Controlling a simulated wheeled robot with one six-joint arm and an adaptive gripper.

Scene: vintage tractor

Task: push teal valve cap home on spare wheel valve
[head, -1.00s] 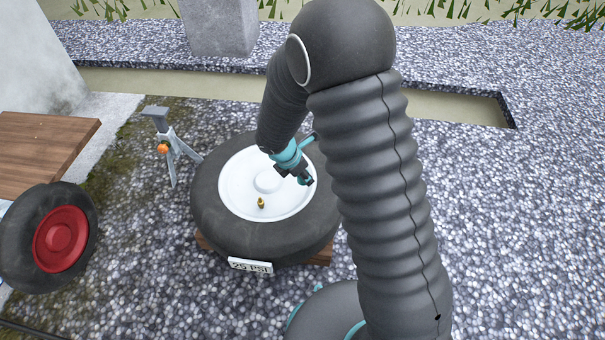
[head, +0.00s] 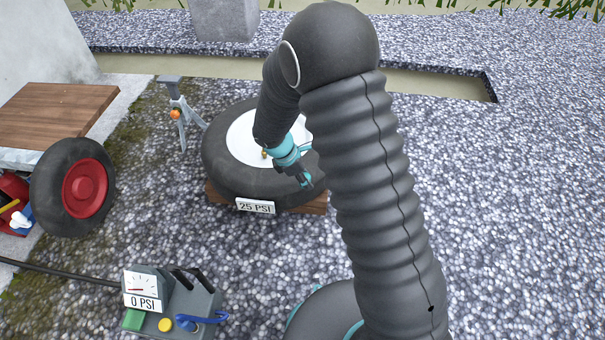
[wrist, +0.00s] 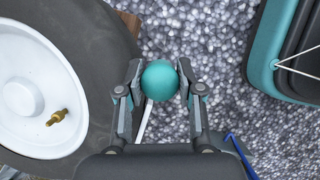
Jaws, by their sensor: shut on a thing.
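The spare wheel (head: 225,166) lies flat on wooden boards, with a white hub and a card reading 25 PSI at its front. Its brass valve (wrist: 58,117) stands bare on the hub, at the left of the wrist view; in the head view the valve (head: 264,154) shows just left of my wrist. My gripper (wrist: 160,80) is shut on the teal valve cap (wrist: 159,81), a rounded teal piece between its fingertips. In the head view my gripper (head: 306,181) is over the wheel's front right edge, apart from the valve.
A gauge box (head: 170,300) reading 0 PSI stands on the gravel at front left. A red-hubbed wheel (head: 84,188) leans by a wooden bench (head: 50,115). Gravel at right is clear.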

